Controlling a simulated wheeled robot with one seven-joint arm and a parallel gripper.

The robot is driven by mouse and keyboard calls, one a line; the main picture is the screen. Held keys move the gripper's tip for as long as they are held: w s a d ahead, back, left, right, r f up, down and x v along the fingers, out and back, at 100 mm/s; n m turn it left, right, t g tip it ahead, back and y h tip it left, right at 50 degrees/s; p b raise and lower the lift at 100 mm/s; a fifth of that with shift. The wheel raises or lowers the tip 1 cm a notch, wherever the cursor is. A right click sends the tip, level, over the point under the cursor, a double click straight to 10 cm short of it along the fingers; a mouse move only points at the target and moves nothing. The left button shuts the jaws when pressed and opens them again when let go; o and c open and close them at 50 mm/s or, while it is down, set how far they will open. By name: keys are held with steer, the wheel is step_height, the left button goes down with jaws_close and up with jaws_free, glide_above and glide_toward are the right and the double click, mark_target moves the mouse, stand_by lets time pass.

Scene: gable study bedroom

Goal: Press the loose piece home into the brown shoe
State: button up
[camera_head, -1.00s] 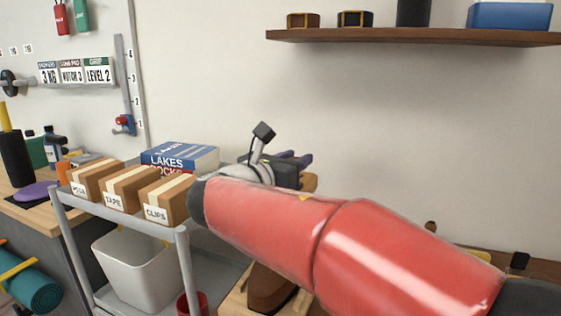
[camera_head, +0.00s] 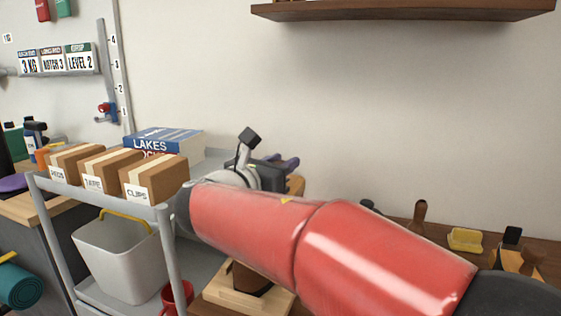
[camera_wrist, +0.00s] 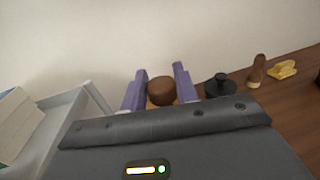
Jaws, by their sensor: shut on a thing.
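The brown shoe (camera_head: 250,279) is partly visible in the head view, below my red arm, on a pale wooden base (camera_head: 222,295). My arm hides its upper part. My gripper (camera_head: 287,163) is above and slightly right of the visible part of the shoe. In the wrist view its two purple fingers (camera_wrist: 158,88) stand either side of a brown rounded piece (camera_wrist: 160,89), with tan wood just below it. The gripper is shut on this piece. A tan part (camera_head: 296,185) shows under the fingers in the head view. Whether the piece touches the shoe is hidden.
A grey trolley (camera_head: 105,198) with cardboard boxes (camera_head: 153,178) and a book (camera_head: 165,139) stands at left. On the wooden top at right are a black round pot (camera_wrist: 219,85), a wooden-handled brush (camera_wrist: 257,70) and a yellow block (camera_head: 466,239). A shelf (camera_head: 400,10) hangs above.

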steer(key=shift+f+b, duration=1.35)
steer(key=shift+f, duration=1.05)
steer(key=shift+f, duration=0.65)
steer(key=o, duration=1.6)
steer(key=shift+r+p, duration=3.2)
steer(key=shift+r, duration=0.35)
